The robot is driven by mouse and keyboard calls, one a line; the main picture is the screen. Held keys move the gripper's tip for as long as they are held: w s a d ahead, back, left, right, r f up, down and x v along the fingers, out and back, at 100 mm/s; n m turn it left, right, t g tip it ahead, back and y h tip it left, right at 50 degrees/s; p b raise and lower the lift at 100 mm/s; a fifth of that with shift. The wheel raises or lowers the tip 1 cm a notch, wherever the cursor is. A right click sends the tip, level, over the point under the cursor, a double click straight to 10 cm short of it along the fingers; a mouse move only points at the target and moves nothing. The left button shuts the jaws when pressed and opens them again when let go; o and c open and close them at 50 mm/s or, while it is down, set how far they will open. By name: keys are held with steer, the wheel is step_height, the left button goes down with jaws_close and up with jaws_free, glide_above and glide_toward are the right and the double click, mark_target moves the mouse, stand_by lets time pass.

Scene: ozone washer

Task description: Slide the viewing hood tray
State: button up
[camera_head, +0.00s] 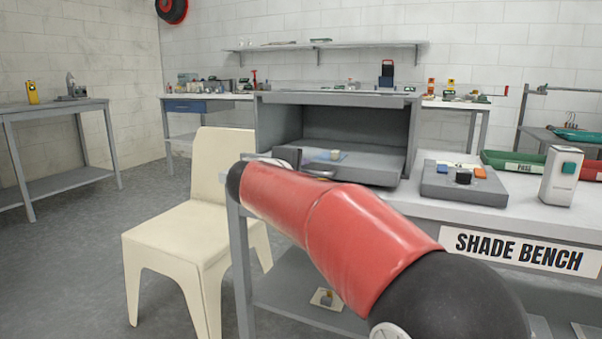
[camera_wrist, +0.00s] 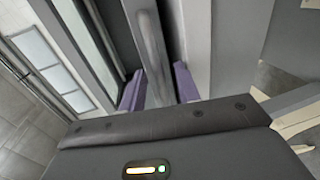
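The grey viewing hood (camera_head: 280,122) stands on the bench as an open-fronted box. Its flat tray (camera_head: 375,172) lies in the opening, with the front edge out past the hood walls. A small beige piece (camera_head: 336,154) on a blue patch sits on the tray. A curved handle (camera_head: 318,173) shows at the tray's front left. In the wrist view, a grey handle bar (camera_wrist: 150,50) runs between the two purple fingers of my gripper (camera_wrist: 160,88). The fingers are apart, close on both sides of the bar; contact is unclear. My arm hides much of the gripper in the head view.
A cream chair (camera_head: 195,235) stands close on the left. Green (camera_head: 512,162) and red (camera_head: 590,171) trays lie farther right.

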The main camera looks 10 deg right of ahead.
mark_target(309, 167)
jaws_close()
steer(key=x, duration=0.2)
steer(key=r+x, duration=0.1)
steer(key=x, duration=0.2)
steer(key=shift+w+p, duration=0.1)
steer(key=shift+p, duration=0.25)
jaws_free()
